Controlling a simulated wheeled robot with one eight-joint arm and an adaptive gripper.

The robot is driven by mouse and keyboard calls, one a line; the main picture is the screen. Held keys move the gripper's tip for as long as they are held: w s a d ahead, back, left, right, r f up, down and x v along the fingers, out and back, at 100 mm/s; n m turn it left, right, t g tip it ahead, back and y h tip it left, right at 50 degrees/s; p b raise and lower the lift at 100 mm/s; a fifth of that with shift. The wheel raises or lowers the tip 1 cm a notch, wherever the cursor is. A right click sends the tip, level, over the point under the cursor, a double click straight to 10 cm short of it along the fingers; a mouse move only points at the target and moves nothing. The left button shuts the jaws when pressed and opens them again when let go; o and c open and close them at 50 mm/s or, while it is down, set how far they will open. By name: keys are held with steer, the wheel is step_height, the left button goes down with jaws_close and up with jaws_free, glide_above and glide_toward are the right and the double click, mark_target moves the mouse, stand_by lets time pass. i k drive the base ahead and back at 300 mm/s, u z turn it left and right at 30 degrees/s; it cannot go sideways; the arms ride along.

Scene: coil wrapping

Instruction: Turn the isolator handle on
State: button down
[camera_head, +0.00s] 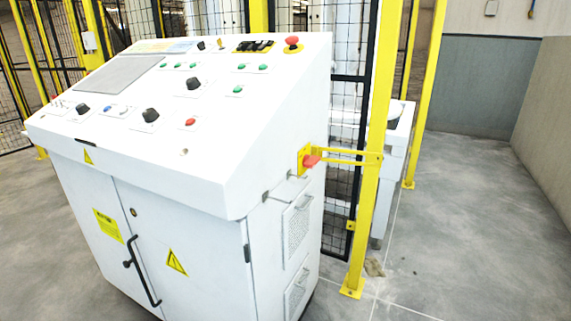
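The isolator handle (312,161) is a small red lever on a yellow plate (304,160). It is on the right side wall of the white control cabinet (225,155), below the sloped panel. The lever looks roughly level and points right; its exact on or off position cannot be told from here. My gripper is not in view, and nothing touches the handle.
A yellow post (374,150) stands just right of the handle, with a yellow bracket (350,156) reaching toward the cabinet. A red emergency button (292,41) sits on the cabinet top. Black mesh fence (345,110) stands behind. Grey floor (470,220) at right is clear.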

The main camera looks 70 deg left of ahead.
mark_target(308, 162)
steer(key=u, duration=2.8)
steer(key=k, duration=0.2)
steer(key=u, duration=0.05)
